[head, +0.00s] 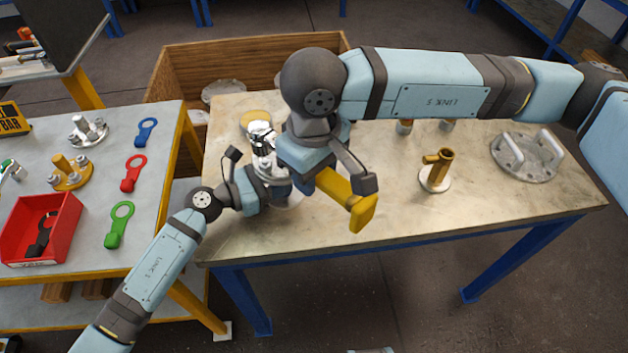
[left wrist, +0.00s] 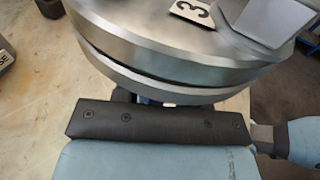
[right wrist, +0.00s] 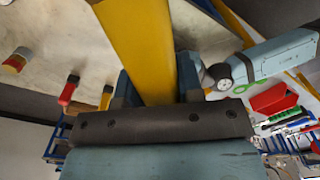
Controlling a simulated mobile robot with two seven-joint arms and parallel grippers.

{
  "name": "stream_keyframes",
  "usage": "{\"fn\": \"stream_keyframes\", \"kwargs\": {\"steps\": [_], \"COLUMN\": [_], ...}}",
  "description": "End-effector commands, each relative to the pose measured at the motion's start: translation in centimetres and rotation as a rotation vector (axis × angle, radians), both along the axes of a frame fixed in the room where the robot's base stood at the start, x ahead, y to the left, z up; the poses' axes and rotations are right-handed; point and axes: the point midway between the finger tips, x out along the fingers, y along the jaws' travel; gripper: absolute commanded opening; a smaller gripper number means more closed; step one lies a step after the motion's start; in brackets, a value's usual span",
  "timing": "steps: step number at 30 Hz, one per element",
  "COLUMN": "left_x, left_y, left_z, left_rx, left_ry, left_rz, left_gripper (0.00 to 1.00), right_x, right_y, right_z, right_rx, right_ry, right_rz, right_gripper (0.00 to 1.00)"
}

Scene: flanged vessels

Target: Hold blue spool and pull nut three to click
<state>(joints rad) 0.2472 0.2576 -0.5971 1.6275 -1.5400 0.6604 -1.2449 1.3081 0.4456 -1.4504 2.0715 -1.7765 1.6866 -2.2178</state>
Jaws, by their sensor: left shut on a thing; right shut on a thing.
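The steel flanges (left wrist: 160,62) with a tag marked 3 (left wrist: 192,12) fill the upper left wrist view. In the head view the flanged vessel (head: 264,168) stands at the left of the table, partly behind my right arm. My left gripper (head: 276,188) is shut below the flanges, on the blue spool, whose body is mostly hidden. My right gripper (head: 326,182) is shut on a yellow wrench handle (head: 352,207), above and in front of the vessel. The handle also runs between the fingers in the right wrist view (right wrist: 142,45). Nut three and the wrench's head are not clearly visible.
A brass fitting (head: 438,172) and a steel cover with two white handles (head: 524,155) stand to the right on the table (head: 400,215). The left bench holds a red bin (head: 40,228) and blue, red and green wrenches (head: 133,172). A wooden crate (head: 180,75) is behind.

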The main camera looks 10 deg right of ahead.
Motion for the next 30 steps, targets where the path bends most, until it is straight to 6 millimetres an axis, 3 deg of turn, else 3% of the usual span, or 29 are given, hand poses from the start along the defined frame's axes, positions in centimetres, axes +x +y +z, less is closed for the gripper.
{"fn": "stream_keyframes", "kwargs": {"steps": [6,7,11,22,30], "left_x": [0.0,0.0,0.0,-0.2,-1.8], "left_y": [0.0,0.0,0.0,0.6,5.1], "left_z": [0.0,0.0,0.0,0.0,0.4], "left_rx": [0.0,0.0,0.0,0.001,0.004], "left_ry": [0.001,0.001,0.001,0.0,0.0], "left_rz": [0.0,0.0,0.0,0.001,0.001], "left_gripper": [0.19,0.41,0.68,0.68,0.68], "right_x": [0.0,0.0,0.0,0.0,0.0], "right_y": [0.0,0.0,0.0,0.0,0.0], "right_z": [0.3,0.3,0.3,0.2,0.2], "right_rx": [0.001,0.001,0.001,0.001,0.001], "right_ry": [-0.001,-0.001,-0.001,-0.001,-0.001], "right_rz": [0.0,0.001,0.001,0.001,0.001], "right_gripper": [0.06,0.06,0.06,0.06,0.06]}}
